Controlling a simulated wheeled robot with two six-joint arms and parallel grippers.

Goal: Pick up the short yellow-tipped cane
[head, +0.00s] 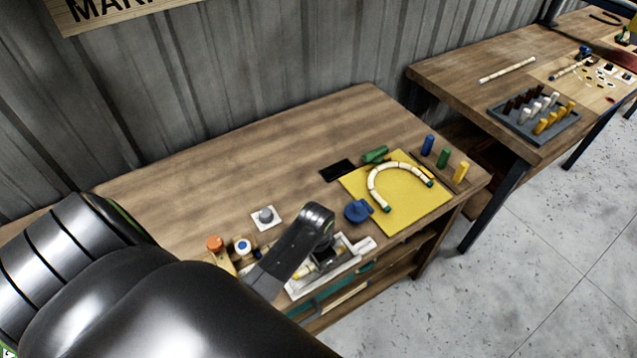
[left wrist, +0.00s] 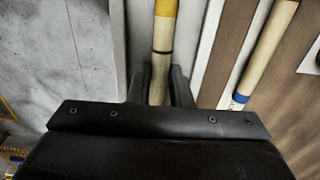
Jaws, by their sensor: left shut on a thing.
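In the left wrist view, a pale cane with a yellow tip (left wrist: 163,38) stands between the two dark fingers of my left gripper (left wrist: 160,84), which is shut on it. Its yellow end is at the top edge of that view, and its lower part is hidden by the gripper. In the head view my left gripper (head: 325,252) is over a white tray (head: 355,255) at the table's front edge. The arm hides most of the tray and the cane there. My right gripper is not in view.
A blue-tipped cane (left wrist: 264,50) lies beside the tray. A yellow board (head: 415,208) holds a curved cane (head: 383,172). A blue knob-like object (head: 357,211), an orange-topped item (head: 215,243) and upright coloured pegs (head: 443,158) stand nearby. The table's back left is clear.

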